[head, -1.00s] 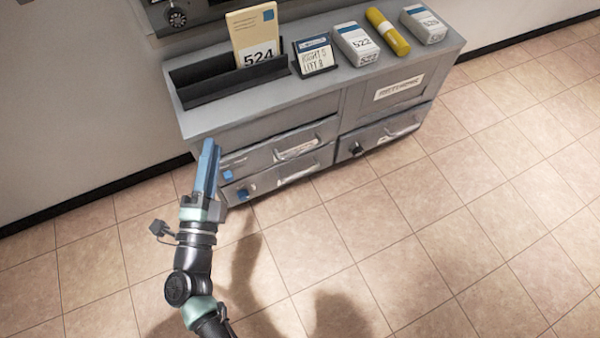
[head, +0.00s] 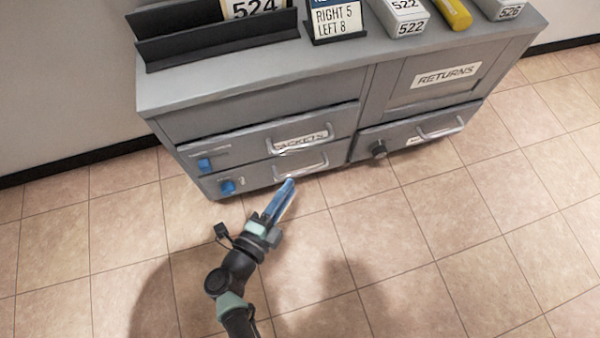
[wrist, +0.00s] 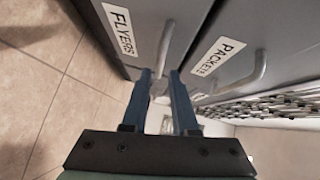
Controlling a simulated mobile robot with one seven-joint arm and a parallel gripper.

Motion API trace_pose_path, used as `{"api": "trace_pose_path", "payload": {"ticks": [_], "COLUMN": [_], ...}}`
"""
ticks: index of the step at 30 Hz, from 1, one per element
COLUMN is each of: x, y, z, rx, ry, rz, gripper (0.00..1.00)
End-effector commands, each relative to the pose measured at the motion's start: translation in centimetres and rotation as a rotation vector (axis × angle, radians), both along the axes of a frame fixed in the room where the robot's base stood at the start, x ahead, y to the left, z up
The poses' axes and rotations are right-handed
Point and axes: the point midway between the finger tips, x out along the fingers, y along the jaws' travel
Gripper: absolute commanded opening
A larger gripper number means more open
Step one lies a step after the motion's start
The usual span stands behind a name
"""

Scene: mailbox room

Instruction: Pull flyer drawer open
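The flyer drawer (head: 258,185) is the lower left drawer of the grey cabinet and looks shut. Its FLYERS label (wrist: 120,28) shows in the wrist view, beside its pale bar handle (wrist: 165,45). In the head view my gripper (head: 289,184) reaches that drawer's handle (head: 306,168) from the front and below. In the wrist view my gripper (wrist: 159,74) is open, its two blue fingers apart, with the lower end of the handle showing between them. I cannot tell whether either finger touches it.
The PACKETS drawer (head: 240,146) and its handle (wrist: 247,74) lie right above. A RETURNS panel (head: 420,90) is at the upper right. The tiled floor in front is clear.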

Motion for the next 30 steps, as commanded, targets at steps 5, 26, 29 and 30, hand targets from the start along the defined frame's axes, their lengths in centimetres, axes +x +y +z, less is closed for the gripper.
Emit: {"api": "trace_pose_path", "payload": {"ticks": [5, 26, 29, 30], "x": [3.1, 5.4, 5.4, 5.4], "y": [-1.6, -2.8, -2.8, -2.8], "z": [-0.9, -0.9, -0.9, -0.9], "rx": [0.001, -0.001, -0.001, -0.001], "ry": [-0.003, 0.001, 0.001, 0.001], "rz": [-0.001, 0.001, 0.001, 0.001], "gripper": [0.27, 0.04, 0.0, 0.0]}}
